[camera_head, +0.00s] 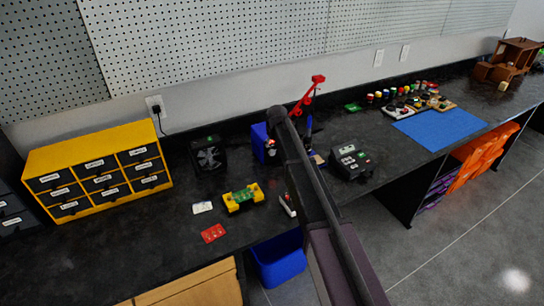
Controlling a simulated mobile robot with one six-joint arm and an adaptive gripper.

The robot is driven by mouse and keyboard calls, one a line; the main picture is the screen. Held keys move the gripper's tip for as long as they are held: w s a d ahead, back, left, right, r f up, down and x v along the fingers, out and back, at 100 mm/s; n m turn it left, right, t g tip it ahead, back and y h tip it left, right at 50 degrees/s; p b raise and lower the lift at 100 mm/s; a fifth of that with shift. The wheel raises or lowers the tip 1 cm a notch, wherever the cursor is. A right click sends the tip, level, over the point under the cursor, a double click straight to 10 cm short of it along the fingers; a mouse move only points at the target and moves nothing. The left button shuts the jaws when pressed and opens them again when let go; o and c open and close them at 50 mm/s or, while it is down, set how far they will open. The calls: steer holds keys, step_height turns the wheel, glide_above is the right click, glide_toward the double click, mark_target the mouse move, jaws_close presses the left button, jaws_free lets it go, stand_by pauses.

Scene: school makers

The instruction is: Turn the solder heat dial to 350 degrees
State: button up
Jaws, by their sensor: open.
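A dark control box (352,161) with a small green display and pale buttons or knobs stands on the black bench, just right of my arm. It may be the solder station; its dial and any degree marks are too small to read. My arm rises from the bottom of the head view and crosses the middle of the bench, left of this box. I cannot make out my gripper; the arm links seem to hide it.
A yellow drawer cabinet (97,170), black fan unit (208,156), yellow-green board holder (243,197), red card (213,233) and blue box (259,141) are left. A red jointed stand (308,94) rises behind. A blue mat (440,129) lies right. A blue bin (279,262) is below.

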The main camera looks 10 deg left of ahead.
mark_target(272, 153)
steer(key=shift+b+x, duration=4.7)
steer(key=shift+x, duration=0.8)
jaws_close()
